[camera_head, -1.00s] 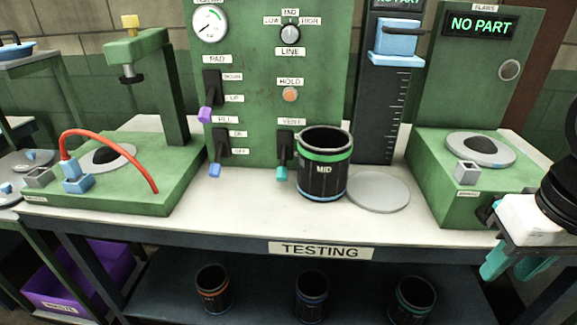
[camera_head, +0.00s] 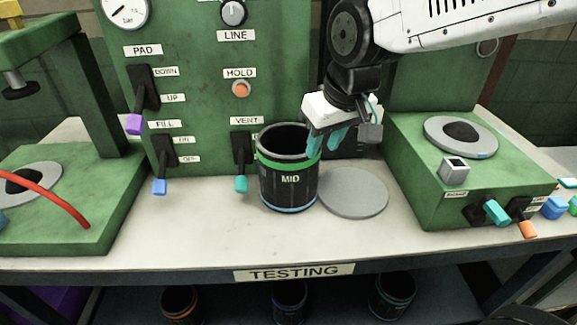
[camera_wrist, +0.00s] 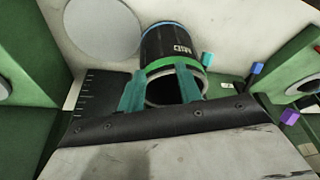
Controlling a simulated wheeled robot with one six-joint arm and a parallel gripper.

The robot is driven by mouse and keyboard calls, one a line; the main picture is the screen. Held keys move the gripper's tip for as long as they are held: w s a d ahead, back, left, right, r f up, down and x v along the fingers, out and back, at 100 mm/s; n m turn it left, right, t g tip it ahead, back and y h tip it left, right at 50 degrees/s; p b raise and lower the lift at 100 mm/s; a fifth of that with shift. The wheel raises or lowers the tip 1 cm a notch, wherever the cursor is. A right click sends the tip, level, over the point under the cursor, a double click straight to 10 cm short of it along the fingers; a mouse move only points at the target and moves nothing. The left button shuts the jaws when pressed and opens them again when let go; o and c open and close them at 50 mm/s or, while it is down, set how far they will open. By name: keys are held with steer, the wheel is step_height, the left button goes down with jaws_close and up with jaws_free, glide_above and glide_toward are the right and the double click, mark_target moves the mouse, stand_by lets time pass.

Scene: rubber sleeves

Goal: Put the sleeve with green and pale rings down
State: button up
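The black sleeve marked MID (camera_head: 289,187) stands upright on the bench, with a green ring near its open top and a pale blue ring at its base. It also shows in the wrist view (camera_wrist: 172,47). My gripper (camera_head: 327,143) is at the sleeve's upper right rim, pointing down. Its teal fingers are apart in the wrist view (camera_wrist: 161,88), one beside the sleeve and one across its mouth. The wall seems to lie between them; whether they touch it I cannot tell. A bare round grey plate (camera_head: 353,194) lies just right of the sleeve.
The green panel with levers (camera_head: 190,100) rises close behind the sleeve. A green tester (camera_head: 455,190) stands right, another fixture (camera_head: 75,215) left. Several sleeves stand on the shelf below, one with an orange ring (camera_head: 181,306). The bench front (camera_head: 200,235) is clear.

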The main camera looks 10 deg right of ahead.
steer(key=n, duration=0.2)
glide_toward(261, 176)
steer(key=shift+t+y, duration=0.3)
steer(key=shift+y, duration=0.2)
steer(key=x, duration=0.3)
steer(key=d+x, duration=0.1)
steer(key=x, duration=0.1)
steer(key=shift+w+a+f, duration=0.1)
steer(key=shift+w+f, duration=0.1)
steer(key=shift+f, duration=0.2)
jaws_close()
